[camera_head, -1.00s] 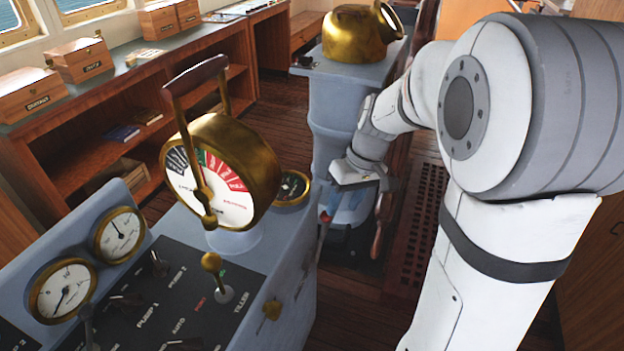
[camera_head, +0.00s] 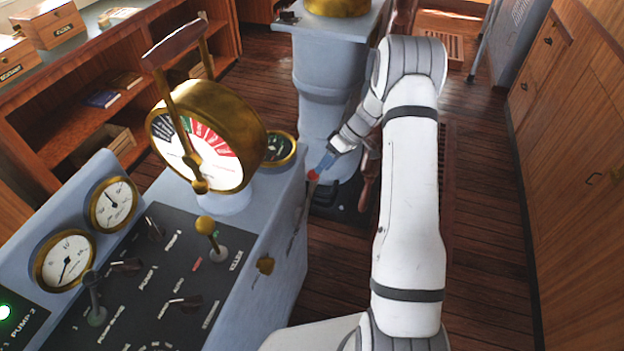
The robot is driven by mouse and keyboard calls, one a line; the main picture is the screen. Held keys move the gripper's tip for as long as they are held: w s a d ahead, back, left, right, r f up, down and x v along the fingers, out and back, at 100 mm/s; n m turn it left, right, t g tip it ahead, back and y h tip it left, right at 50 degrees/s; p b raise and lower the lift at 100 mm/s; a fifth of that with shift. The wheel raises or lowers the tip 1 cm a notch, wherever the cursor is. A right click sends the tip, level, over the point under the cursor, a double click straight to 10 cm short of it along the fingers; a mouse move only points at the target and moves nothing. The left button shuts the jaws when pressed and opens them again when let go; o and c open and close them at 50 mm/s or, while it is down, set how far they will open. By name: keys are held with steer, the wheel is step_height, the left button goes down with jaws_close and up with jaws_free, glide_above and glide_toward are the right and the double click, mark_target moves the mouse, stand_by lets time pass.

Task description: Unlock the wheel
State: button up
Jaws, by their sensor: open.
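A red knob (camera_head: 313,175) tops a lever beside the console, in front of the blue-grey pedestal (camera_head: 322,85). The ship's wheel is mostly hidden behind my white arm. A wooden handle (camera_head: 369,180) that seems to be part of it shows just left of the arm, close to the pedestal.
The grey-blue console (camera_head: 285,260) with a brass telegraph (camera_head: 215,130), a brass-knobbed tiller lever (camera_head: 206,226) and gauges stands at the left. Wooden shelves (camera_head: 60,150) line the left wall and cabinets (camera_head: 575,150) the right. Plank floor is free right of my arm.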

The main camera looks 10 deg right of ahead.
mark_target(312, 181)
steer(key=p+x, duration=0.1)
steer(key=x, duration=0.6)
steer(key=shift+a+f+p, duration=0.15)
steer(key=shift+p, duration=0.25)
jaws_close()
